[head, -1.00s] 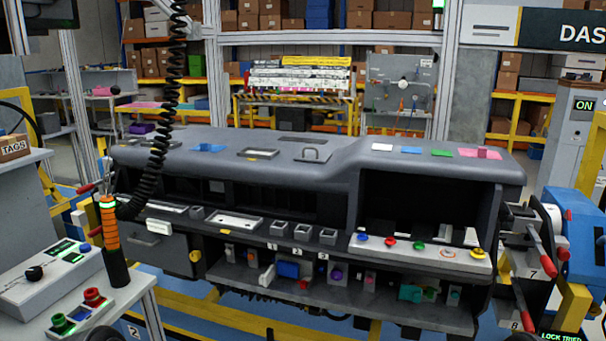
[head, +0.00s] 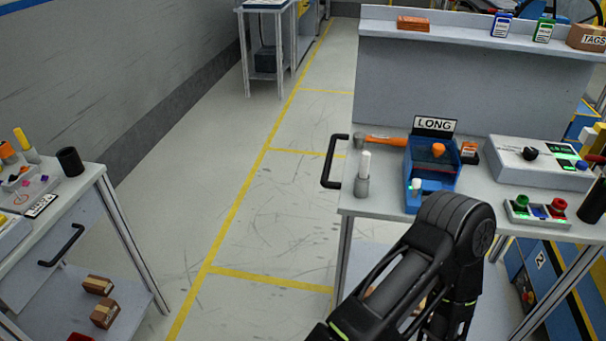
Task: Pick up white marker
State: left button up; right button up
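A white marker (head: 365,162) stands upright in a small grey holder (head: 362,187) near the left edge of the grey table (head: 475,200). Its lower part is hidden in the holder. A black arm link of mine rises from the bottom of the head view, in front of the table, to the right of the marker and apart from it. Neither of my grippers shows in this view.
Right of the marker are an orange-handled tool (head: 385,140), a blue box (head: 436,172) under a LONG sign (head: 434,125), and a button box (head: 537,212). A black handle (head: 332,165) juts from the table's left side. Open floor (head: 230,190) separates it from the left table (head: 75,195).

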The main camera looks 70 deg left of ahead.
aim_at(365, 157)
jog(key=k+l+u, duration=0.15)
jog(key=u, duration=1.7)
jog(key=i+l, duration=0.1)
jog(key=l, duration=2.25)
